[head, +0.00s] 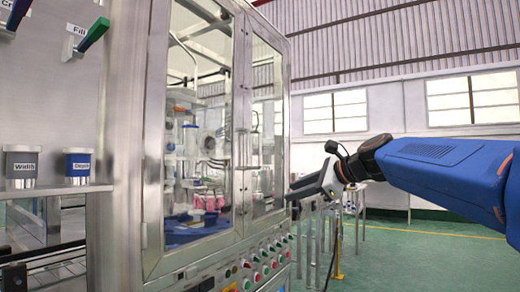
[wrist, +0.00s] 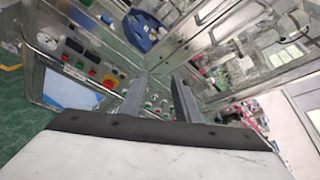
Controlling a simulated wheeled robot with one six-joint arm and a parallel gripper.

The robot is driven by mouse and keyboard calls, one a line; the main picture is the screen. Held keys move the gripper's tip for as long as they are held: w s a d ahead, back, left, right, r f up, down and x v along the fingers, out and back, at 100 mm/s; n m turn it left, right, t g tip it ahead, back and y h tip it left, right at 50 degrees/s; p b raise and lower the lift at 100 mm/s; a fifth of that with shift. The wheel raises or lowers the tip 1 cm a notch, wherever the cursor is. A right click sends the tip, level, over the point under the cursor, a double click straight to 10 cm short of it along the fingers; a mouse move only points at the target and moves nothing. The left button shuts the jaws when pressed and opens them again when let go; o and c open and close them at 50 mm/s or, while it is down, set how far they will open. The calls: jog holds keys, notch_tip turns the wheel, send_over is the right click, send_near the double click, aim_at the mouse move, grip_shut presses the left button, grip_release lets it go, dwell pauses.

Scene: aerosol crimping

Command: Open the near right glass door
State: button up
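The machine's two framed glass doors show in the head view: a left one (head: 205,128) and a right one (head: 266,118). Both appear shut, meeting at a metal centre frame. Upright handles (head: 240,150) stand near that seam. My gripper (head: 297,191) is to the right of the right door in the picture, near the height of the lower door edge and apart from the handles as far as I can tell. In the wrist view my gripper (wrist: 163,80) has its two fingers spread, with nothing held between them.
A panel of coloured buttons (head: 265,265) runs below the doors; it also shows in the wrist view (wrist: 90,65). Green floor (head: 420,260) is open at the right, with metal stands (head: 350,205) behind my gripper.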

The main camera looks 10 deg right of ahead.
aim_at(260, 143)
jog(key=w+d+r+m+t+y, duration=0.3)
jog(key=w+r+m, duration=0.55)
jog(key=r, duration=0.65)
jog(key=shift+n, duration=0.55)
jog(key=x, duration=1.2)
jog(key=w+d+x, duration=0.1)
jog(key=x, duration=0.5)
jog(key=shift+r, duration=0.2)
jog(key=shift+c, duration=0.5)
grip_shut()
